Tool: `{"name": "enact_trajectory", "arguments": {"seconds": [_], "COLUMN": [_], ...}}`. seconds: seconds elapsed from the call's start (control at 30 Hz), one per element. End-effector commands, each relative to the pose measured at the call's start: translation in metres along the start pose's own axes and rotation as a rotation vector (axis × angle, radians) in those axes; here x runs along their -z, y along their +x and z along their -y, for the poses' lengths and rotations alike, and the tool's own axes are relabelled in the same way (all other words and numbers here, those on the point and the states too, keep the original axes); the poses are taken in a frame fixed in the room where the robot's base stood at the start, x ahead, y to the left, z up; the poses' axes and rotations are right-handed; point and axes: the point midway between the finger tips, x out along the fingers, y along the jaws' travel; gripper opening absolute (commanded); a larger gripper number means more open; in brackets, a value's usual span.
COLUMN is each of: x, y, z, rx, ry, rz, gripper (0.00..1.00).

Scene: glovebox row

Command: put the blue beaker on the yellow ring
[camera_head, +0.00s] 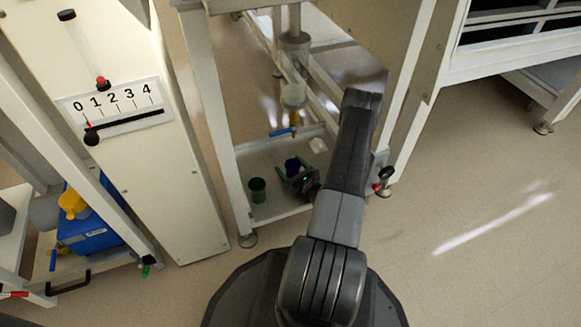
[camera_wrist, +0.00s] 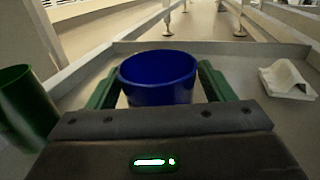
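The blue beaker (camera_head: 291,166) stands upright on a grey tray-like shelf (camera_head: 262,158) low in the frame. In the wrist view the blue beaker (camera_wrist: 158,80) sits between the green fingers of my gripper (camera_wrist: 158,75). My gripper (camera_head: 293,172) is open around the beaker, with a narrow gap showing beside the fingers. The beaker's lower part is hidden behind the gripper body. I cannot make out a yellow ring in either view.
A green beaker (camera_head: 257,189) stands left of my gripper; it also shows in the wrist view (camera_wrist: 26,103). A crumpled white piece (camera_wrist: 287,80) lies to the right. A valve with a blue handle (camera_head: 281,132) hangs above the shelf. Frame legs (camera_head: 218,130) flank it.

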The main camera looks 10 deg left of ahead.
Motion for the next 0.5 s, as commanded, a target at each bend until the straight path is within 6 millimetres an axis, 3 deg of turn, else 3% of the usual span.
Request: {"name": "enact_trajectory", "arguments": {"seconds": [0.23, 0.5], "x": [-0.004, -0.006], "y": [-0.002, -0.054], "z": [0.0, 0.002], "rx": [0.001, 0.006], "ry": [0.001, 0.004], "rz": [-0.001, -0.002], "gripper": [0.75, 0.75]}}
